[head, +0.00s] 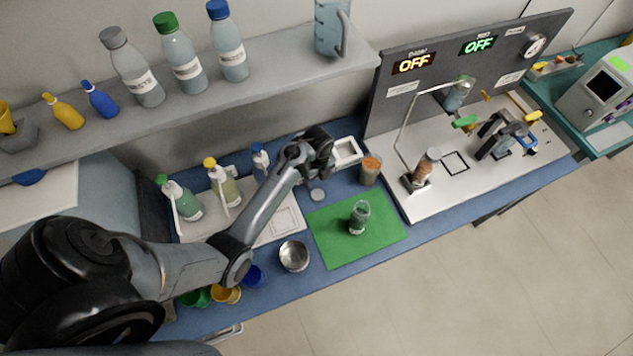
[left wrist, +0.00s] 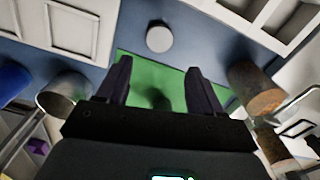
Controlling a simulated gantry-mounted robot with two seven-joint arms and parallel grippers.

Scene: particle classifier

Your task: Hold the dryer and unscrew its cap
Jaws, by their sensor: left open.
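I cannot tell for certain which vessel is the dryer. A clear glass vessel (head: 360,217) stands upright on the green mat (head: 330,245); its top looks open. A small grey disc (head: 317,194), perhaps a cap, lies on the blue bench left of the mat. The disc also shows in the left wrist view (left wrist: 159,37). My left gripper (head: 318,160) is above the bench at the mat's back left. In the left wrist view its fingers (left wrist: 157,85) are apart with nothing between them, and a dark shape beyond them on the mat is partly hidden. My right gripper is out of view.
A jar with orange-brown contents (head: 371,170) stands behind the mat. A metal bowl (head: 294,256) sits left of it. A white apparatus base (head: 480,170) with a wire stand and tube is to the right. Bottles line the shelf (head: 270,75) above.

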